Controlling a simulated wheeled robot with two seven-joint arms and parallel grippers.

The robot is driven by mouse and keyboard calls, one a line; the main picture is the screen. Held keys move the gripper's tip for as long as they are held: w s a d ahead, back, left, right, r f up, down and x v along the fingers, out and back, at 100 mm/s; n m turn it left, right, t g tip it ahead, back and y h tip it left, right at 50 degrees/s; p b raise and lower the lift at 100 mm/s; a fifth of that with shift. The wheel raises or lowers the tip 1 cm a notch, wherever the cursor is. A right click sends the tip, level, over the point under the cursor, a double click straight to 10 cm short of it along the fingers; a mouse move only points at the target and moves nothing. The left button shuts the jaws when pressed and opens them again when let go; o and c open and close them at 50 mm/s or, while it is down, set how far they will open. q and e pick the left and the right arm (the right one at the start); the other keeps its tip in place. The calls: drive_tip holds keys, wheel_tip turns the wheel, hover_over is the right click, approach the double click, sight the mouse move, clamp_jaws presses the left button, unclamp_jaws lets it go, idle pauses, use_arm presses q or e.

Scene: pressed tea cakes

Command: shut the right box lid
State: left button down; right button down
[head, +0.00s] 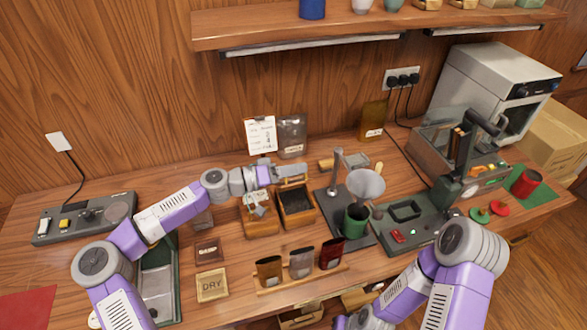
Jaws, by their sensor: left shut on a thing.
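The right box (298,220) is a small wooden box with dark loose tea inside. Its top is open, and its lid (292,183) stands up at the back edge. My left gripper (288,171) reaches in from the left and is shut on the lid at its top edge. The fingertips are small and partly hidden there. The left box (261,227) stands beside it, with pale packets in it. My right arm comes in at the lower right, and its gripper is out of the picture below the bottom edge.
A green cup (355,221) under a funnel (366,185) stands right of the boxes. A rack with several pouches (301,263) is in front. A dark press (410,213) is further right. A clipboard (261,135) and a pouch (292,136) lean behind.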

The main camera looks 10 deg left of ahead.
use_arm(q)
drive_tip(key=shift+s+d+f+b, duration=0.15)
drive_tip(key=shift+s+f+b, duration=0.3)
drive_tip(key=shift+b, duration=0.2)
drive_tip(key=shift+s+d+m+b, duration=0.15)
drive_tip(key=shift+s+m+b, duration=0.2)
drive_tip(key=shift+m+b, duration=0.25)
